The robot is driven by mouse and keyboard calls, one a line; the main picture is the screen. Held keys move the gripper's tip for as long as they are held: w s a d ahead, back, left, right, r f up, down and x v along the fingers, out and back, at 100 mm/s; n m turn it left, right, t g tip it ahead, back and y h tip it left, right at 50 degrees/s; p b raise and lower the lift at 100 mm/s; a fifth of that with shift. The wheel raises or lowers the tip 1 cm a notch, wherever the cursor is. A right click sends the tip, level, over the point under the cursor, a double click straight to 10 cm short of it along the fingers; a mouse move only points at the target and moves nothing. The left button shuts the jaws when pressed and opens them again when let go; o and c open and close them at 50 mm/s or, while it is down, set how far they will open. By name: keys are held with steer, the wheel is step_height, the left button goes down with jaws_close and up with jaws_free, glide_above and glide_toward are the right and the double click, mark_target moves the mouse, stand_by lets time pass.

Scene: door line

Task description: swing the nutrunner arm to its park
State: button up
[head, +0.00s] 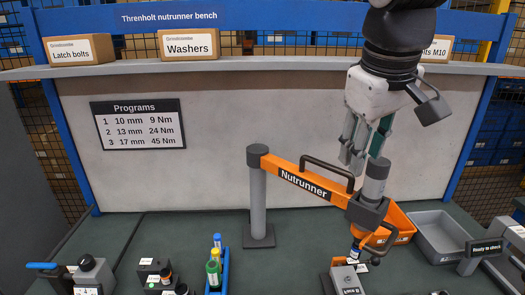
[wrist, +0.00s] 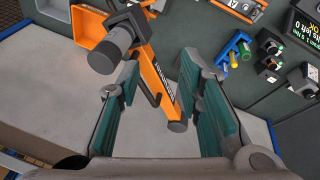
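The nutrunner arm (head: 300,180) is an orange beam labelled "Nutrunner" on a grey post (head: 258,200). It reaches right to a grey motor cylinder (head: 376,178) with an orange head below, over a dark fixture (head: 346,279). A black bar handle (head: 326,165) stands on the beam. My gripper (head: 358,155) points down just above and behind the beam's motor end. In the wrist view my gripper (wrist: 160,75) is open and empty, and the orange beam (wrist: 160,82) shows beyond its fingers. I cannot tell how far below the fingertips the handle is. No place marked as the park is readable.
An orange bin (head: 402,222) and a grey bin (head: 442,236) stand right of the motor. The back left bench is clear.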

steer(key=w+r+n+g+p, duration=0.1)
steer(key=w+r+n+g, duration=0.2)
steer(key=w, duration=1)
steer(key=n+p, duration=0.1)
steer(key=p, duration=0.2)
glide_toward(332, 167)
steer(key=shift+t, duration=0.4)
steer(key=f, duration=0.5)
steer(key=d+f, duration=0.1)
steer(key=f, duration=0.2)
steer(key=shift+w+f, duration=0.1)
steer(key=shift+w, duration=0.15)
jaws_close()
